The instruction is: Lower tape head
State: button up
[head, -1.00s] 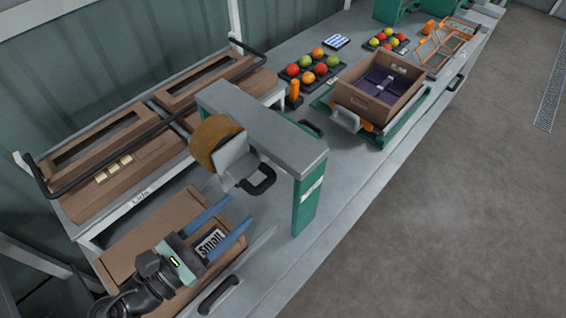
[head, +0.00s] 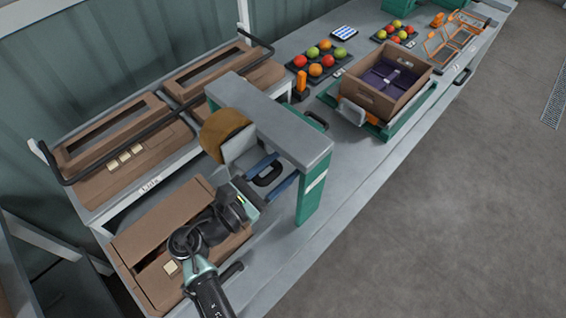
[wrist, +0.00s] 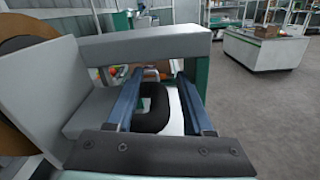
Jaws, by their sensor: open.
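The tape head (head: 240,150) is a grey block with a brown tape roll (head: 225,133), hanging under the grey beam of a green-legged arch (head: 270,122). Its black loop handle (head: 268,174) sticks out toward me. In the wrist view the handle (wrist: 153,108) stands between the two blue fingers of my gripper (wrist: 155,80). The fingers are open, one on each side of the handle, with a visible gap to it. In the head view my gripper (head: 268,168) reaches under the beam, and its wrist hides part of the carton below.
A rack of carton lids (head: 130,150) stands at the left.

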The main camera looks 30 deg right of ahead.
grip_shut()
dwell(1.3)
